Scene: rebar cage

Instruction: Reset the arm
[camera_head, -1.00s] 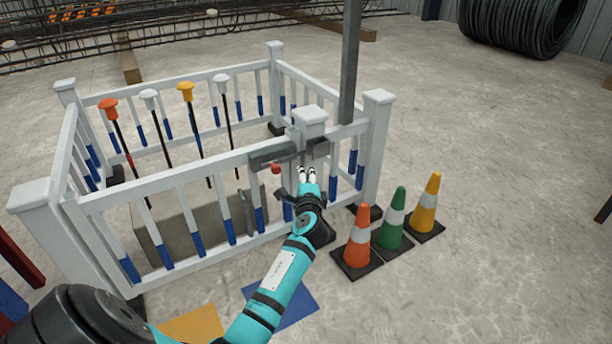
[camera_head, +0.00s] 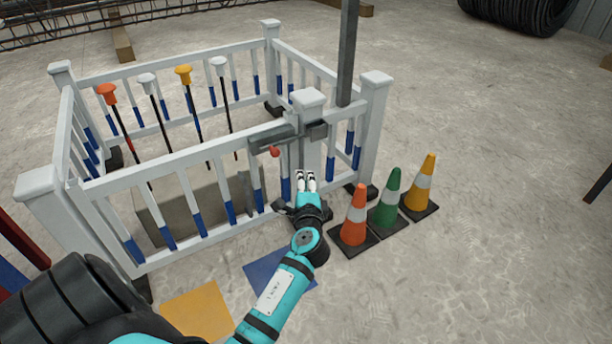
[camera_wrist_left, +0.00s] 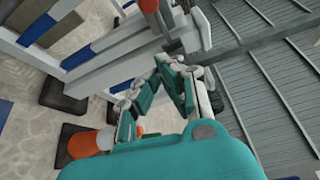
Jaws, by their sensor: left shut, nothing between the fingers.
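My left arm comes in from the lower left in the head view. Its gripper (camera_head: 306,181) is shut and empty, pointing up in front of the white fence's front side. It is below the grey gate latch (camera_head: 290,137) with its red knob (camera_head: 274,152), apart from the knob in the picture. In the left wrist view, the gripper (camera_wrist_left: 160,75) shows its teal and white fingers, with the red knob at the top (camera_wrist_left: 149,6). My right gripper is not in view.
A white fence (camera_head: 180,165) with blue-tipped bars encloses several capped rods. Orange (camera_head: 353,215), green (camera_head: 389,200) and yellow (camera_head: 422,184) cones stand close to the right of my arm. Blue (camera_head: 279,270) and yellow (camera_head: 198,308) squares lie on the floor. Open floor lies further right.

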